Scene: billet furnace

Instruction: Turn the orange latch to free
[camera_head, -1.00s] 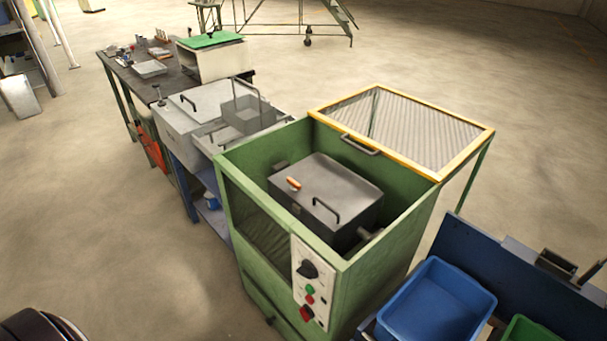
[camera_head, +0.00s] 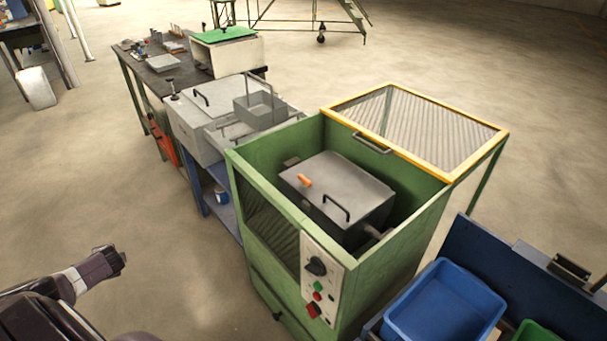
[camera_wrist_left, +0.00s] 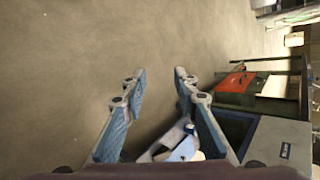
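The orange latch (camera_head: 305,181) sits on top of the grey lid (camera_head: 345,182) of a box inside the green cabinet (camera_head: 262,212), near the lid's left edge. A dark bar handle (camera_head: 336,207) stands on the same lid. My left gripper (camera_head: 118,259) is at the lower left in the head view, well left of the cabinet and apart from it. In the left wrist view its two fingers (camera_wrist_left: 159,77) are spread with nothing between them. The latch does not show in the wrist view. My right gripper is not in view.
The cabinet's yellow-framed mesh cover (camera_head: 420,125) is swung open toward the back. A control panel (camera_head: 319,278) is on its front. A blue bin (camera_head: 444,302) stands at right. A grey unit (camera_head: 190,130) and a workbench (camera_head: 150,80) extend behind left. Floor at left is clear.

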